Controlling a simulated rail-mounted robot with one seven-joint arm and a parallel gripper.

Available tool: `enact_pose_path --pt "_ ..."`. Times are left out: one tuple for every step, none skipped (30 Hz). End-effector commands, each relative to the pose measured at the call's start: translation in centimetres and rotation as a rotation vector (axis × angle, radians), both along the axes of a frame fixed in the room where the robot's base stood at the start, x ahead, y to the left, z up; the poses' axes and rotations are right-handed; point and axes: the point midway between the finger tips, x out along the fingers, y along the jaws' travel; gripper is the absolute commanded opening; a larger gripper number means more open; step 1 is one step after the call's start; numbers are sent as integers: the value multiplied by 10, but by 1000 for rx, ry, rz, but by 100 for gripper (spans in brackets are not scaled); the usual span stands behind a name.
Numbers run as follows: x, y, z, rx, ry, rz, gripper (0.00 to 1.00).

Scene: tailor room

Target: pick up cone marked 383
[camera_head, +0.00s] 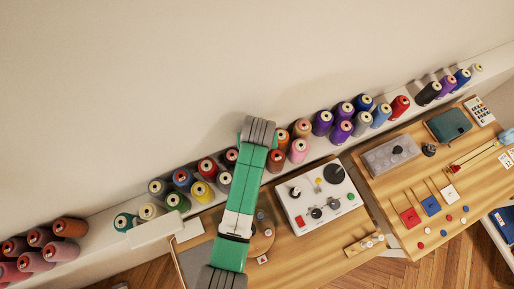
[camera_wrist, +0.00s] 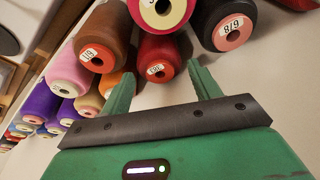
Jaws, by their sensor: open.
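Thread cones stand in rows on a white shelf (camera_head: 115,238) along the wall. I cannot make out the number 383 on any label. In the wrist view, my gripper (camera_wrist: 160,74) is open, with two green fingers apart and nothing between them. A red cone (camera_wrist: 158,50) with a small white label faces the gap, just beyond the fingertips. A brown cone (camera_wrist: 104,30) with a label is left of it. A black cone (camera_wrist: 228,24) with a pink core is to the right, and a crimson cone (camera_wrist: 160,10) is behind. The head view does not show my fingers clearly.
An orange cone (camera_wrist: 110,82) sits close to the left finger, with a pink cone (camera_wrist: 66,70) further left. In the head view, a white control panel (camera_head: 320,200) lies on the wooden table (camera_head: 290,251). Bare wall (camera_head: 120,90) lies behind the cones.

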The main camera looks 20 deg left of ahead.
Motion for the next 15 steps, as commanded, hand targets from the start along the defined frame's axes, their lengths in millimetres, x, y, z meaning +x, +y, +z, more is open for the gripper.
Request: enact_pose_path --pt "2 2 -10 0 2 0 62" --pt "3 3 -15 -1 3 0 62" --pt "5 3 -20 -1 1 1 62" --pt "6 4 -23 -1 1 1 62" --pt "7 4 -25 0 0 1 62" --pt "7 4 -27 0 -1 1 62" --pt "7 4 -28 0 -1 1 62" --pt "7 4 -28 -1 -1 1 62" --pt "7 4 -28 -1 -1 1 62" --pt "7 4 -28 0 -2 1 62" --pt "7 4 -28 0 -2 1 62" --pt "7 4 -27 -1 -1 1 62" --pt "7 4 -27 -1 -1 1 58" --pt "7 4 -27 0 -1 1 52" --pt "7 4 -27 0 -1 1 44"
